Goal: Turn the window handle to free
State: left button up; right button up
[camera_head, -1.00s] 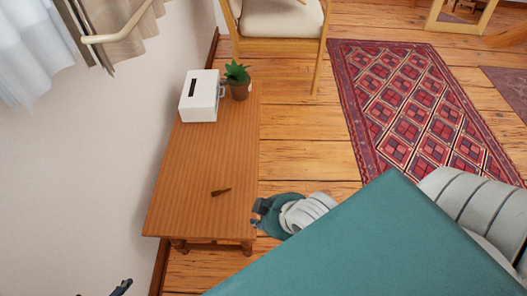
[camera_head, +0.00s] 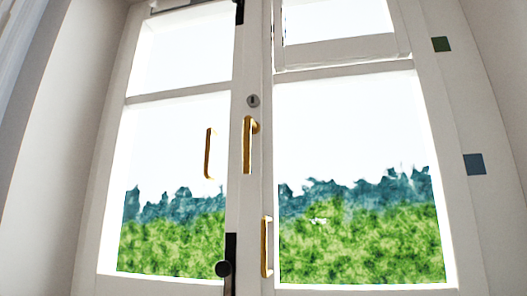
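A tall white window with two sashes fills the head view. A brass handle (camera_head: 248,147) sits on the white middle stile (camera_head: 249,200) and hangs straight down from its top end. A round grey keyhole piece (camera_head: 253,101) is just above it. A second brass handle-like bar (camera_head: 209,153) shows against the left pane; I cannot tell whether it is a reflection. A third brass pull (camera_head: 266,247) is lower, at the left edge of the right sash. Neither of my grippers is in view.
A green square (camera_head: 441,44) and a blue square (camera_head: 474,164) are on the right frame. Trees and sky show through the panes.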

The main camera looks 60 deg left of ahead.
aim_at(250, 127)
jog(key=u, duration=2)
jog(key=j+u, duration=0.1)
jog(key=k+j, duration=0.05)
